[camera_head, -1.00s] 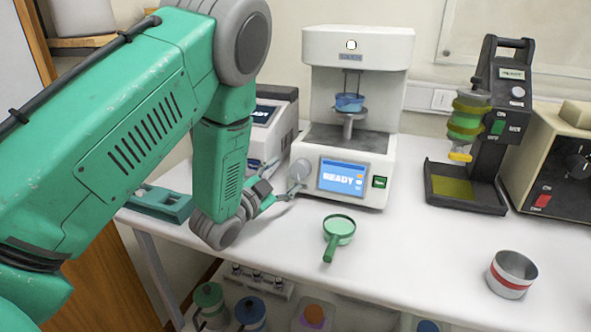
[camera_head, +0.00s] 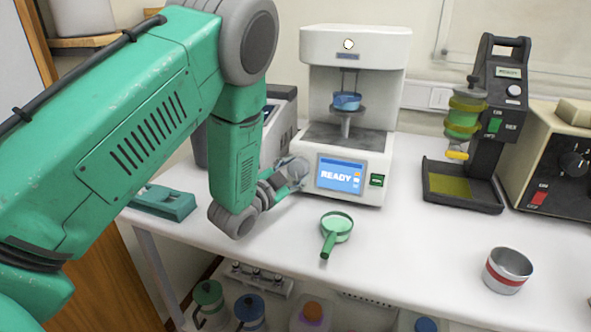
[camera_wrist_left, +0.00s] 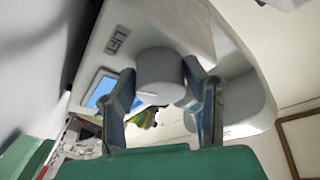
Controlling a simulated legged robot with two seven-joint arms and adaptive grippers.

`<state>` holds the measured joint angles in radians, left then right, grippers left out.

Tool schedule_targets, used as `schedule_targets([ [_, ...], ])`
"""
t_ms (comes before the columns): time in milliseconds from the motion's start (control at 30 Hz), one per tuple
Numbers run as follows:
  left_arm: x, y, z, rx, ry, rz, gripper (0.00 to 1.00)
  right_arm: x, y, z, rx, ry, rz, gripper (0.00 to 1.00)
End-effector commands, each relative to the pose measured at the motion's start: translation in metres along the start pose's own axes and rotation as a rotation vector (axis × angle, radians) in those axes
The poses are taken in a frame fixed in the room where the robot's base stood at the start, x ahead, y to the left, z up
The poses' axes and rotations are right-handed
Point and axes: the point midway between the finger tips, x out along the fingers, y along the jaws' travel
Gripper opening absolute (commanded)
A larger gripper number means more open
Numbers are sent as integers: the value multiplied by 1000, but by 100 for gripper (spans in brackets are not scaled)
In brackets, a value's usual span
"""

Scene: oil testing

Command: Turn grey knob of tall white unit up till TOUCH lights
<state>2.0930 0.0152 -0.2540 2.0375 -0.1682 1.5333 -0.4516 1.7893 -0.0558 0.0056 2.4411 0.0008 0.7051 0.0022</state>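The tall white unit (camera_head: 358,45) stands at the back of the bench, its blue screen (camera_head: 340,175) reading READY. A blue cup (camera_head: 347,101) sits on its small stage, below the top head. The grey knob (camera_wrist_left: 160,76) is on the unit's left side, near a LIFT label (camera_wrist_left: 117,40). My left gripper (camera_head: 296,172) is at this knob and mostly covers it in the head view. In the left wrist view the two fingers (camera_wrist_left: 160,95) are spread, one on each side of the knob; whether they touch it is unclear. My right gripper is not in view.
A green-handled strainer-like dish (camera_head: 337,228) lies in front of the unit. A metal cup with a red band (camera_head: 508,270) is at the front right. A black stand (camera_head: 495,125) and a beige box (camera_head: 560,165) are to the right. A grey device (camera_head: 279,130) is behind my gripper.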

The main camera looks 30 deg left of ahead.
Motion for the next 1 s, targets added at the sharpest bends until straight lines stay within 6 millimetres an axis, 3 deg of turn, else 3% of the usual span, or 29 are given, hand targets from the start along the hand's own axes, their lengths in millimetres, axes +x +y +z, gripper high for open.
schedule_targets([
  [600, 1, -4, -7, -87, 17, -46, 11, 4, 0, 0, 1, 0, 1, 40],
  [633, 1, -4, -7, -87, 18, -47, 47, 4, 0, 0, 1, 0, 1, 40],
  [667, 1, -4, -8, -87, 18, -47, 58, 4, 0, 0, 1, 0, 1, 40],
  [1000, -1, -3, -4, -88, 12, -42, 61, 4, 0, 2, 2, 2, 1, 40],
])
